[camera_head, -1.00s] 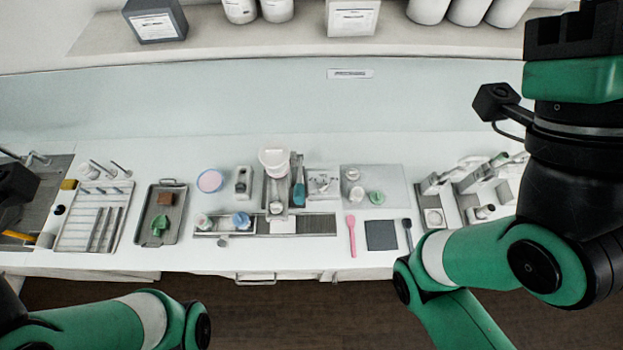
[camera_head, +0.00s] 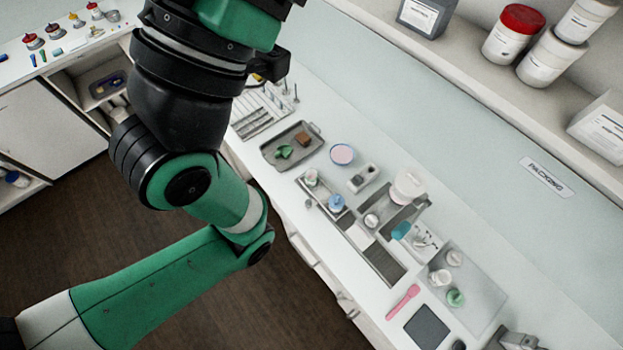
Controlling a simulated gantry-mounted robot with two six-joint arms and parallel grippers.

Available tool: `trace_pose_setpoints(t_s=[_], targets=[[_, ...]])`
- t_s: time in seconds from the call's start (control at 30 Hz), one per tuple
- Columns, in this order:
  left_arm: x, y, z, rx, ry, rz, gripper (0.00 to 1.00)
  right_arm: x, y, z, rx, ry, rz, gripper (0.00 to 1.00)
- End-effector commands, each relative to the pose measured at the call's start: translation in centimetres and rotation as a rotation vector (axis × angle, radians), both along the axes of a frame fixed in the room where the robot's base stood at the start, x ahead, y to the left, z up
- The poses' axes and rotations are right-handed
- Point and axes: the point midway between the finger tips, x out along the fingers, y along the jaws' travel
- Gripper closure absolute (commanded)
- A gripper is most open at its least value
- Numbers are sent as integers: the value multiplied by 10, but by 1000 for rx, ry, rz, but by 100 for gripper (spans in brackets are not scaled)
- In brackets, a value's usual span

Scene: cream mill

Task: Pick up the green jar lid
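A small round green item (camera_head: 455,297), which looks like the green jar lid, sits on a pale grey mat at the lower right of the counter. White jars (camera_head: 440,277) stand close beside it. A different, irregular green piece (camera_head: 284,152) lies on a dark grey tray at the upper middle. One of my green and black arms fills the left of the view, well apart from the green lid. Neither of my grippers shows.
A pink spatula (camera_head: 403,300) and a dark square pad (camera_head: 427,327) lie near the mat. A shelf with tubs (camera_head: 513,33) runs above.

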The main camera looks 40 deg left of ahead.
Motion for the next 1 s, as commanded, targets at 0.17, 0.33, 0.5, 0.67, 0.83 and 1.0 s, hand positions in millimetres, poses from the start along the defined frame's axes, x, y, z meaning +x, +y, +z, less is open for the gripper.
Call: trace_pose_setpoints(t_s=[0.17,0.33,0.5,0.67,0.83,1.0], targets=[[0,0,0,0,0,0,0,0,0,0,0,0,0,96],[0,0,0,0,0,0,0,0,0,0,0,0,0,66],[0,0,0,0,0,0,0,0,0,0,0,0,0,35],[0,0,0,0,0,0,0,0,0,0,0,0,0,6],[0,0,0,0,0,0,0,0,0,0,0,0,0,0],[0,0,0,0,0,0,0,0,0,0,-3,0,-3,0]])
